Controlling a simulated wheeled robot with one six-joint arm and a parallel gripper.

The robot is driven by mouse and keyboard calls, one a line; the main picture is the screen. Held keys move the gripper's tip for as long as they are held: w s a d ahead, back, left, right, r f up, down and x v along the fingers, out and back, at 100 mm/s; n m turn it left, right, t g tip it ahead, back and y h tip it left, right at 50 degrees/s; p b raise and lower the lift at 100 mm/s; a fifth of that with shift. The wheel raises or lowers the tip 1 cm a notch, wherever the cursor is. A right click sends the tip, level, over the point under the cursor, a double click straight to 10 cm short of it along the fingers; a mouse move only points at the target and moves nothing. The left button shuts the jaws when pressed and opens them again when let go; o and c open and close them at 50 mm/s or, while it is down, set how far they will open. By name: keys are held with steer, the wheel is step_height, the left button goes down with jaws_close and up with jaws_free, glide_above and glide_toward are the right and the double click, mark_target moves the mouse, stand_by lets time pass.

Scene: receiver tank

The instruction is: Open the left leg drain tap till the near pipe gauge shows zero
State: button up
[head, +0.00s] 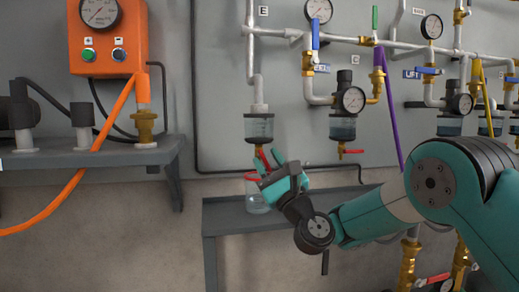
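The left leg (252,50) is a grey pipe marked E, running down to a clear drain bowl (258,128). A red tap handle (262,158) shows just under that bowl. My gripper (268,168) is at this tap, its teal fingers close around or beside the red part. Whether they are shut on it I cannot tell; the gripper hides part of the tap. A glass jar (257,201) stands below. A round gauge (319,10) sits on the pipe at the top, and another gauge (351,99) is lower right. Their needles are too small to read.
An orange box (108,38) with a gauge and two buttons hangs at left, with an orange hose (75,185) below it. A grey shelf (95,156) juts out at left. A low grey bench (225,218) holds the jar. More valves and pipes crowd the right.

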steer(key=shift+a, duration=0.25)
jaws_close()
steer(key=shift+d+r+n+g+y, duration=0.15)
steer(key=shift+n+g+y, duration=0.15)
steer(key=shift+n+g, duration=0.15)
steer(key=shift+w+d+r+n+g+h+p, duration=0.1)
steer(key=shift+r+n+g+h+p, duration=0.15)
steer(key=shift+n+g+p, duration=1.8)
steer(key=shift+w+d+r+n+g+h+p, duration=0.15)
steer(key=shift+n+g+p, duration=1.15)
steer(key=shift+n+p, duration=1.45)
steer(key=shift+s+d+r+n+g+h+p, duration=0.1)
steer(key=shift+r+n+g+h+p, duration=0.2)
steer(key=shift+n+g+p, duration=1.75)
steer(key=shift+w+f+n+t+p, duration=0.1)
steer(key=shift+n+t+p, duration=0.2)
steer(key=shift+p, duration=0.15)
jaws_free()
steer(key=shift+a, duration=0.1)
